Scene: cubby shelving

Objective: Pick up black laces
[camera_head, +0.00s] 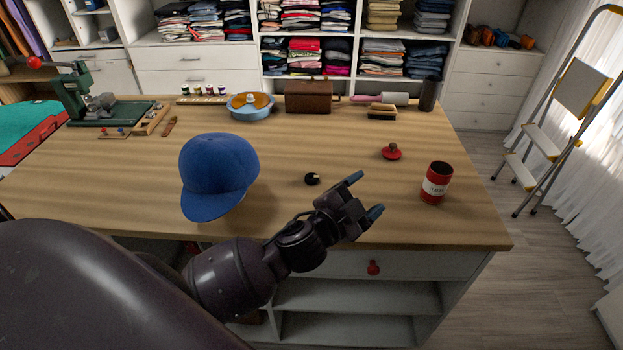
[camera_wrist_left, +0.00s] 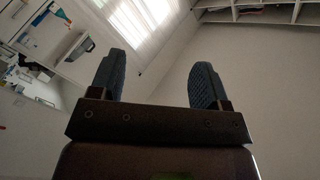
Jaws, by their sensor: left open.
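A small dark bundle, which looks like the black laces (camera_head: 312,179), lies on the wooden table (camera_head: 330,140), right of the blue cap (camera_head: 218,172). It is too small to make out strands. My left gripper (camera_head: 365,195) is open and empty, to the right of and nearer than the bundle, above the table's front part. Its two blue fingertips point right, away from the bundle. In the left wrist view the fingers (camera_wrist_left: 157,75) stand apart with only walls, a window and shelving behind them; the laces do not show there. My right gripper is not in view.
A red can (camera_head: 436,183) and a red-knobbed item (camera_head: 391,152) stand to the right. Along the back are a blue bowl (camera_head: 250,105), a brown box (camera_head: 308,97), a brush (camera_head: 382,111) and a black cylinder (camera_head: 428,94). A green press (camera_head: 88,100) stands far left. The middle tabletop is mostly clear.

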